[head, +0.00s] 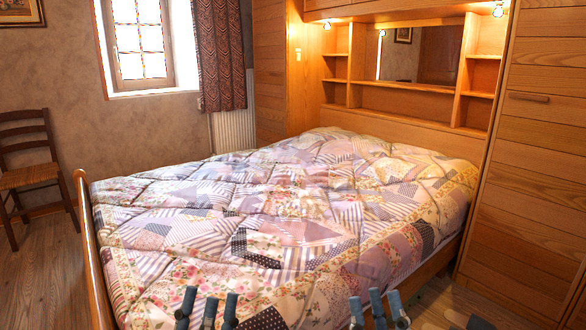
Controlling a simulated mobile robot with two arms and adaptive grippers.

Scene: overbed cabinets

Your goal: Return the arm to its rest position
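My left gripper (208,308) shows at the bottom edge of the head view, left of centre. Only its blue-grey fingers are in view. They point up and stand apart with nothing between them. My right gripper (378,308) is at the bottom edge, right of centre. Its fingers are also apart and empty. Both grippers appear in front of the near part of the bed; I cannot tell their height above it. The rest of both arms is out of view.
A bed with a patchwork quilt (250,215) fills the middle. A wooden footboard (90,255) stands at left. Wooden cabinets (535,150) and shelves (405,102) stand behind and at right. A chair (30,175) is at far left, with free floor (45,265) before it.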

